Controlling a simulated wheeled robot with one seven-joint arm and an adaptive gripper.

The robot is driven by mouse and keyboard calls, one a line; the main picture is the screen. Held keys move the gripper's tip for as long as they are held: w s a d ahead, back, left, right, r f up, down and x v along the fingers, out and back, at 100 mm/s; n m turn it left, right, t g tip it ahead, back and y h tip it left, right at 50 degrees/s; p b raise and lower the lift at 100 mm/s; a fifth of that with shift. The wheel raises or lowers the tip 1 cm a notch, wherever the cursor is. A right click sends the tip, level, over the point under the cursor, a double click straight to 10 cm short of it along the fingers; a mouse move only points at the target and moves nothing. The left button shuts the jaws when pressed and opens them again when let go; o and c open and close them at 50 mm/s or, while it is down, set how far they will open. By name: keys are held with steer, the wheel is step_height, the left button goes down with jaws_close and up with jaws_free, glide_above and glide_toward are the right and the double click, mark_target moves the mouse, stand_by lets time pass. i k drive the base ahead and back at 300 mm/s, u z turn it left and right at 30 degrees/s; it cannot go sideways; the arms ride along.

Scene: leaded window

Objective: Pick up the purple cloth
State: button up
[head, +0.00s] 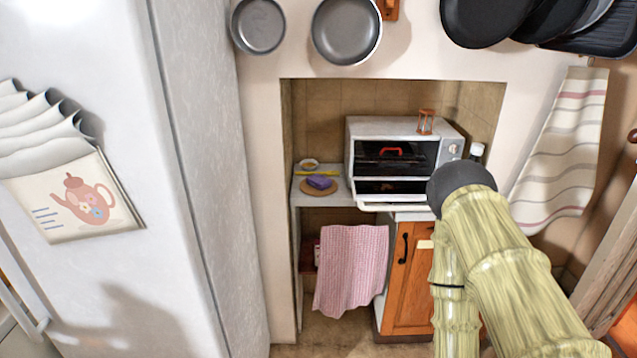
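A small folded purple cloth (319,182) lies on a round brown board (307,189) on the counter in the alcove, left of the toaster oven. My arm, with a bamboo-like surface and a dark rounded joint, rises at the lower right in front of the oven and cabinet. My gripper cannot be made out in this view. The arm does not cover the purple cloth.
The white toaster oven (380,131) has its door down. A pink towel (352,265) hangs below the counter (341,197). A yellow stick (316,173) and small bowl (309,164) lie behind the cloth. A fridge (110,180) stands left; pans hang above.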

mark_target(317, 181)
steer(key=k, duration=0.5)
steer(key=u, duration=0.2)
steer(key=i, duration=1.45)
steer(key=z, duration=0.65)
